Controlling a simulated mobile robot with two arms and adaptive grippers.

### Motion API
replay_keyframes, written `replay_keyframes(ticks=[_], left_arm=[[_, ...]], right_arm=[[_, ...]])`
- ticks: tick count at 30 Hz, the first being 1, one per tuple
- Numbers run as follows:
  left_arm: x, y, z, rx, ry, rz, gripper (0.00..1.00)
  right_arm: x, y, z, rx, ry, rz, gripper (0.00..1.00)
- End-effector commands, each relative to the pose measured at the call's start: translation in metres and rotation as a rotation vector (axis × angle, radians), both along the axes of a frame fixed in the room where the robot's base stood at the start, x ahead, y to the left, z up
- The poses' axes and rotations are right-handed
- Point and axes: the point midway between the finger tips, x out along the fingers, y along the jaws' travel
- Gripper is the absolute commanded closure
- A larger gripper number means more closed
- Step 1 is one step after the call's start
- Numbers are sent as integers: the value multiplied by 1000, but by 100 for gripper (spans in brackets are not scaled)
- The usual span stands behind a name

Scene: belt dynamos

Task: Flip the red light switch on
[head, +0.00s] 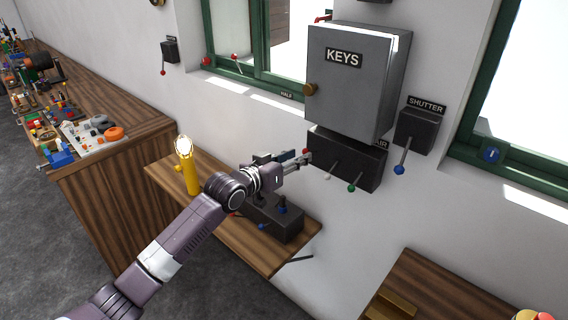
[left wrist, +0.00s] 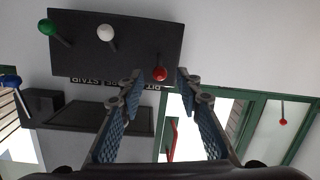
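A dark switch box (head: 362,166) hangs on the wall under the grey KEYS cabinet. It carries three levers: a red knob (head: 306,151), a white knob (head: 327,178) and a green knob (head: 351,188). White and green point down; the red knob sits higher. In the left wrist view the red knob (left wrist: 160,74) lies toward the label side, apart from white (left wrist: 106,32) and green (left wrist: 47,28). My left gripper (head: 304,160) is at the box's left end, beside the red knob. Its fingers (left wrist: 159,82) are apart, with the red knob seen between the tips. Contact cannot be told.
The KEYS cabinet (head: 352,85) juts out above the switch box. A SHUTTER box (head: 416,131) with a blue-knobbed lever is to the right. A wooden shelf (head: 275,262) below holds a yellow lamp (head: 190,170) and a dark lever block (head: 275,220). A cluttered workbench (head: 110,165) stands left.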

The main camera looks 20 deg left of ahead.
Motion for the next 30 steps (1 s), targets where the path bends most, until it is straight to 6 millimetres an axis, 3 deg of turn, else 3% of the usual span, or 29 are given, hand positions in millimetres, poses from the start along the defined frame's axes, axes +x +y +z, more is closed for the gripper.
replay_keyframes(ticks=[6,12,30], left_arm=[[-34,10,6,2,0,-1,68],[-52,16,9,1,1,0,68],[-57,16,10,1,3,-1,68]], right_arm=[[0,1,0,1,0,0,60],[0,1,0,1,0,0,60],[0,1,0,1,0,-1,60]])
